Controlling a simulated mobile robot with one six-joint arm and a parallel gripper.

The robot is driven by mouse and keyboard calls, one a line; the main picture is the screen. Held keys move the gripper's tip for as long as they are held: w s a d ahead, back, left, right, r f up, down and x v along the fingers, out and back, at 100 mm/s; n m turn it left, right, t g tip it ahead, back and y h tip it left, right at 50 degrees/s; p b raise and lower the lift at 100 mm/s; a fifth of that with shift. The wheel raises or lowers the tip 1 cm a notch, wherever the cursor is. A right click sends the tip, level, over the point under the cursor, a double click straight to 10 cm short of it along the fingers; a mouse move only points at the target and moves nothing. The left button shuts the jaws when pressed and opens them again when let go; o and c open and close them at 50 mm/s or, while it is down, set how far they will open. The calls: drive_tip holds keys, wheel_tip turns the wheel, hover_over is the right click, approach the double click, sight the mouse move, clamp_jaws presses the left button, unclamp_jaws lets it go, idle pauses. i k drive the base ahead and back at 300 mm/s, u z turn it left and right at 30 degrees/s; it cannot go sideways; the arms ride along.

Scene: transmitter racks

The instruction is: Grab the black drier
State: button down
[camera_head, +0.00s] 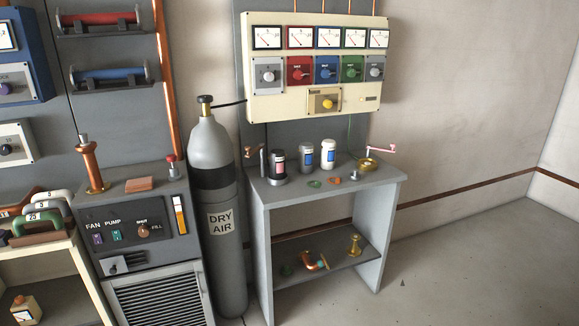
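Three small canisters stand upright on the grey table (345,188) below the meter panel. The middle canister (306,146) is grey with a blue label. The right canister (328,143) is white with a blue label. The three stand apart. My gripper is not in view.
A tall grey "DRY AIR" cylinder (222,262) stands left of the table. A brass piece with a pink crank (370,163) sits at the table's right end, and small flat pieces (315,183) lie in front. Open floor (470,255) lies to the right.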

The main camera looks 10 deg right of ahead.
sight(277, 157)
drive_tip(key=u, duration=0.15)
drive_tip(key=i, duration=0.9)
drive_tip(key=z, duration=1.2)
drive_tip(key=k, duration=0.1)
drive_tip(key=u, duration=3.15)
